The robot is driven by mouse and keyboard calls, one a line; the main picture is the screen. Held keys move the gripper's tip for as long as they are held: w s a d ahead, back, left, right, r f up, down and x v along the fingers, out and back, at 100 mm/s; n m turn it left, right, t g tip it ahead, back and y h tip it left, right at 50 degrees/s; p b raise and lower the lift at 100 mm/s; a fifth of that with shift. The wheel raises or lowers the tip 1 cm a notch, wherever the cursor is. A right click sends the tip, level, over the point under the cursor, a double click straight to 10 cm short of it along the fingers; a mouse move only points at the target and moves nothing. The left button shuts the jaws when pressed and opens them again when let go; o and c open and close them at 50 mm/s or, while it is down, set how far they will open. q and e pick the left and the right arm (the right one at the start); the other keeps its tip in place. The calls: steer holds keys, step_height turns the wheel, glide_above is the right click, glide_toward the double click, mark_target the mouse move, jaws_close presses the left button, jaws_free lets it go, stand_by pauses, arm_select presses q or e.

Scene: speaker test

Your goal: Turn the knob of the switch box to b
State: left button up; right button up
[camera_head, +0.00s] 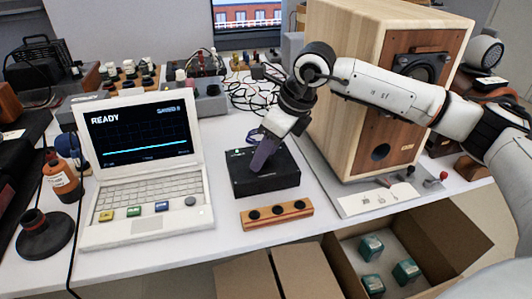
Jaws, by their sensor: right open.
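The switch box appears to be the low black box (278,180) on the white table, right of the laptop-like device. My right gripper (260,160) comes down over the top of this box, with its purple-grey fingers pointing down and slightly left. It is open. Its fingers cover the middle of the box top, so the knob and its setting are hidden. I cannot tell whether the fingers touch the knob. A small green light shows at the box's back left corner. My left gripper is not in view.
A white laptop-like device (147,208) reads READY at left. A wooden strip with black knobs (276,214) lies in front of the box. A large wooden speaker (345,95) stands close right. An open carton (340,262) with small teal boxes is below the table edge.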

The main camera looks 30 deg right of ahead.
steer(key=shift+f, duration=0.15)
steer(key=c, duration=1)
steer(key=shift+c, duration=0.2)
